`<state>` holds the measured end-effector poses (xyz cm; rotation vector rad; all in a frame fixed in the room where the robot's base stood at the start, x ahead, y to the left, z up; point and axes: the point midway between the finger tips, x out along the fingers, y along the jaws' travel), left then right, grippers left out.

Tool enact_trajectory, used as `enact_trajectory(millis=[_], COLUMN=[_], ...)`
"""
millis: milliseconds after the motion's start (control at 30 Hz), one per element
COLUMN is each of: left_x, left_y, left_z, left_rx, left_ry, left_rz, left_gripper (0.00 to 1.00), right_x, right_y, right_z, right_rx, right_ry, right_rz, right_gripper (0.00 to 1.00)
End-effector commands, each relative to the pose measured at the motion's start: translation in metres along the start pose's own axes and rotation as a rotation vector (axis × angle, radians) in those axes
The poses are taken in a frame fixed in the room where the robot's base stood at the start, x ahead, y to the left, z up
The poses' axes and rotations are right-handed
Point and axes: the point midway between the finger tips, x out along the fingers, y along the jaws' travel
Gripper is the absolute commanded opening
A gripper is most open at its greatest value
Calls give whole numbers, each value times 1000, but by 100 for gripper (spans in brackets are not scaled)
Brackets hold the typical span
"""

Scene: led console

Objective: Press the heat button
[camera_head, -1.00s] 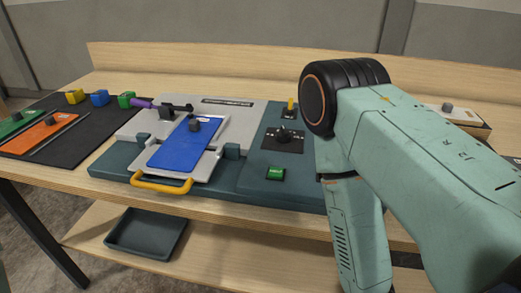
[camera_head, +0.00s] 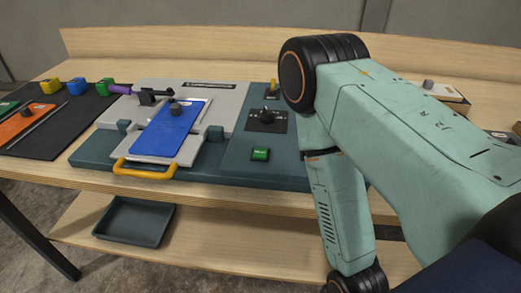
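A small green button (camera_head: 261,154) sits on the front right part of the dark teal console (camera_head: 230,165); it has a light label too small to read. Behind it is a black dial (camera_head: 267,116) on a black plate, and a yellow switch (camera_head: 274,87) stands further back. A blue plate (camera_head: 172,133) with a dark knob lies on the console's left part, with a yellow handle (camera_head: 146,170) in front. My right arm comes in from the right and covers the console's right side. Neither gripper is in view.
A black mat (camera_head: 60,133) at the left holds orange and green plates. Yellow, blue and green blocks stand along its back edge. A dark tray (camera_head: 135,221) is on the lower shelf. A box (camera_head: 445,95) stands behind my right arm.

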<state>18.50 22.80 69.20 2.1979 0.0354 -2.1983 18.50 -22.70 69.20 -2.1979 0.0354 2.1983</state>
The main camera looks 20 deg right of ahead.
Motion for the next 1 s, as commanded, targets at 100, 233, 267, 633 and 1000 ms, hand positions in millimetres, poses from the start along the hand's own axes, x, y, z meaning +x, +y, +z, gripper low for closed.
enact_trajectory(millis=[100,233,267,633,1000], left_x=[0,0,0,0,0], left_y=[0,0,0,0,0], left_z=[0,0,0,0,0], left_rx=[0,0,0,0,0], left_ry=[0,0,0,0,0], left_rz=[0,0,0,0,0], left_gripper=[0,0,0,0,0], right_x=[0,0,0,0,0], right_y=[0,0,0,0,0], right_z=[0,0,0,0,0], right_rx=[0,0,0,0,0], right_ry=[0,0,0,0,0], right_rz=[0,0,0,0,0], right_gripper=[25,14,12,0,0])
